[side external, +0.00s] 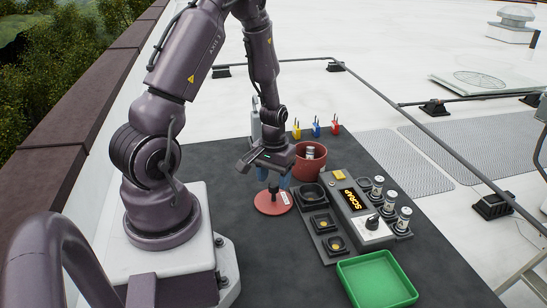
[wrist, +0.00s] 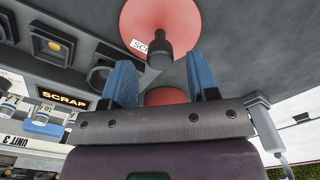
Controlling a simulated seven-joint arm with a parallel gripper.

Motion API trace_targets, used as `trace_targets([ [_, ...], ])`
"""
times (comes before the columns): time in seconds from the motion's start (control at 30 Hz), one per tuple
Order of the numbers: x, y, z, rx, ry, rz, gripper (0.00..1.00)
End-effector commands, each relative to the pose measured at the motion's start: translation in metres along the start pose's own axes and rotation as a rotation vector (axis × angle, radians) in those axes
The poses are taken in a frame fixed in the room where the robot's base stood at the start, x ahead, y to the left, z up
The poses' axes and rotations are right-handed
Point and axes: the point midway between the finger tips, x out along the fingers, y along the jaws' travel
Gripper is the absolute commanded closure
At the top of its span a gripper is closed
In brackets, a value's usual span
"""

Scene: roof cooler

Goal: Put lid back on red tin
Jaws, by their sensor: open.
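The red lid (side external: 270,204) lies flat on the dark mat, a round disc with a black knob (side external: 274,189) and a white label. The wrist view shows the lid (wrist: 188,22) with its knob (wrist: 159,50) standing near the line between my blue fingers. My gripper (side external: 273,179) is open, pointing down just above the lid, with its fingers near the knob; I cannot tell whether they touch it. The red tin (side external: 304,172) stands open behind and to the right of the lid, with a pale cylinder (side external: 310,153) inside. Part of the tin (wrist: 165,97) shows between my fingers.
A grey unit with a SCRAP display (side external: 353,200) stands right of the lid, with small cylinders along its side. Black holders (side external: 322,222) sit between. A green tray (side external: 377,280) is in front. Yellow, blue and red padlock-like items (side external: 316,129) stand behind the tin.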

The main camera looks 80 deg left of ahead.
Motion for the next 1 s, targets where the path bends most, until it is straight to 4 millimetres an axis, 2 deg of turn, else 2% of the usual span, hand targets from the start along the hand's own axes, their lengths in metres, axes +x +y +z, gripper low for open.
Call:
trace_targets([
  [0.03, -0.013, 0.000, -0.001, 0.001, 0.006, 0.000, 0.46],
  [0.2, -0.045, 0.000, 0.000, 0.001, 0.005, 0.001, 0.46],
  [0.47, -0.072, 0.001, 0.000, 0.003, 0.003, 0.001, 0.46],
  [0.57, -0.087, 0.010, 0.002, 0.035, 0.023, 0.009, 0.46],
  [0.67, -0.117, 0.031, 0.008, 0.113, 0.072, 0.030, 0.46],
  [0.8, -0.174, 0.070, 0.034, 0.283, 0.171, 0.073, 0.46],
  [1.0, -0.242, 0.102, 0.095, 0.531, 0.313, 0.133, 0.46],
])
